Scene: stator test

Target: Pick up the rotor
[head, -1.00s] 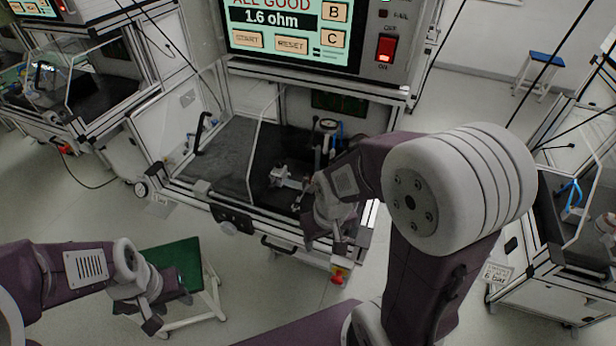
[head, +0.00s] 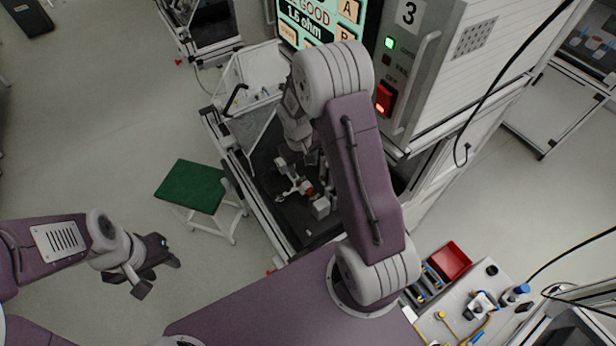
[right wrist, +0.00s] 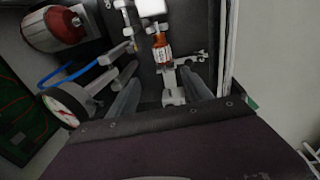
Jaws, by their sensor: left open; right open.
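What looks like the rotor, a small orange-copper cylinder on a pale shaft, lies in the dark-floored test bay; it shows in the right wrist view (right wrist: 162,50) and small in the head view (head: 309,189). My right gripper (right wrist: 160,88) is open, its two dark fingers spread just short of the copper part, with a pale metal piece between them. I cannot tell whether they touch anything. In the head view my right arm partly covers the bay and hides the fingertips. My left gripper (head: 157,277) is open and empty over the floor at lower left.
A pressure gauge (right wrist: 66,104) with a blue hose and a red cylinder (right wrist: 56,28) stand left in the right wrist view. A green-topped stool (head: 191,186) stands left of the bay. A red bin (head: 450,261) sits on a cluttered bench at lower right.

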